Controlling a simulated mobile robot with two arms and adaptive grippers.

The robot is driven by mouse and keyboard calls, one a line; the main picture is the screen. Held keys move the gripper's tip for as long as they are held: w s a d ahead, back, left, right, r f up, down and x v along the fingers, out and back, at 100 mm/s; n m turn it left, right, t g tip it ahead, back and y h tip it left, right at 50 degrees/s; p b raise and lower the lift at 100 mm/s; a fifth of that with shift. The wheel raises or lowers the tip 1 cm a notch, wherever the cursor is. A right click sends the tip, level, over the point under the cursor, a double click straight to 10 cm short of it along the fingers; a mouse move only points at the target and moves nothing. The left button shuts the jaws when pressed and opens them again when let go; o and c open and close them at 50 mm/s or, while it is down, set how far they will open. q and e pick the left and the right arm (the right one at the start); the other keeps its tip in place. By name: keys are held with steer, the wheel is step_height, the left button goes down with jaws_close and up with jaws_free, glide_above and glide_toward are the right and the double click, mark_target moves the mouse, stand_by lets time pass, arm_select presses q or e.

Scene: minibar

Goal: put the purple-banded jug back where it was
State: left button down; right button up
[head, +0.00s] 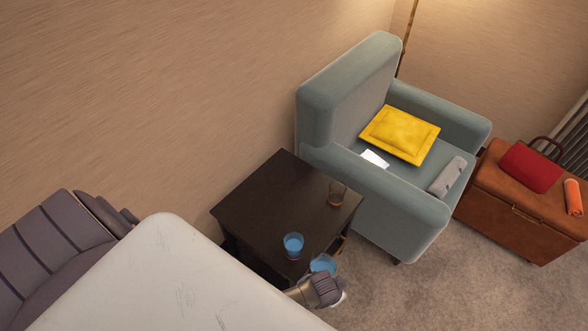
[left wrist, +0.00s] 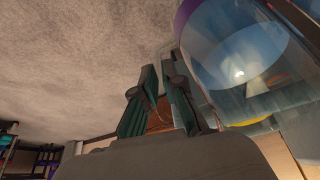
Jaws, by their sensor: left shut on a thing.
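The jug with a purple band (left wrist: 187,15) fills the upper right of the left wrist view. It is clear, with blue showing inside, and looks tilted in that view. In the head view, a blue-filled vessel (head: 323,263), which looks like this jug, is at the table's front corner by my left gripper (head: 325,287). In the wrist view my left gripper's dark fingers (left wrist: 163,95) are beside the jug, shut on it; the exact grip point is hard to see. My right gripper is not in view.
A dark side table (head: 262,198) holds a blue glass (head: 293,246) and an amber glass (head: 337,194). A grey-blue armchair (head: 345,85) with a yellow cushion (head: 402,133) stands close behind. A brown chest (head: 510,205) is at right. The table's left and back top is clear.

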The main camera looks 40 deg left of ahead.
arm_select(q)
steer(key=shift+d+f, duration=0.15)
steer(key=shift+f, duration=0.05)
